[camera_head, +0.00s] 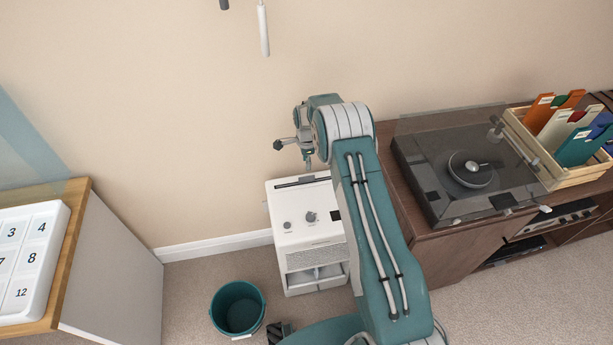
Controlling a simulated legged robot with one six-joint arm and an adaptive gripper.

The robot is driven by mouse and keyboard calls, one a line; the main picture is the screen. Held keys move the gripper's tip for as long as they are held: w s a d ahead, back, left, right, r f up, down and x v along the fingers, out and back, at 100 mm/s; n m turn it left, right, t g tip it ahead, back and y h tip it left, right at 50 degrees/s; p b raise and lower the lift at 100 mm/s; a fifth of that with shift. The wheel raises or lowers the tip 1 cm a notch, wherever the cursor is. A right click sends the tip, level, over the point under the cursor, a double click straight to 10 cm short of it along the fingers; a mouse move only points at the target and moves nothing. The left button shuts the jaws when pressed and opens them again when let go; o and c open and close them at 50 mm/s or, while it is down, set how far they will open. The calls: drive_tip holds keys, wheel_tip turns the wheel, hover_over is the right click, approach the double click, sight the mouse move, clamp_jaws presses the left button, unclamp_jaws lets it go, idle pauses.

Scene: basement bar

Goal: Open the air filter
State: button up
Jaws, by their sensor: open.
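A white box-shaped appliance (313,249), which looks like the air filter, stands on the carpet against the wall. Its top has a dark slot near the back edge and small grey knobs. Its front has a fine grille with a recessed compartment below. My gripper (295,154) is above the back of the appliance, open and empty, with its fingers spread. It looks apart from the appliance, though the height between them is hard to judge. My arm covers the appliance's right side.
A teal bucket (238,309) stands on the carpet at front left. A wooden cabinet (444,259) at right carries a record player (435,185) and a crate of records (558,177). A counter with a numbered white box (30,262) is at left.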

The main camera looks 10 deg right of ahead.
sight(307, 177)
wheel_tip(307, 177, down, 9)
drive_tip(key=shift+r, duration=0.2)
clamp_jaws()
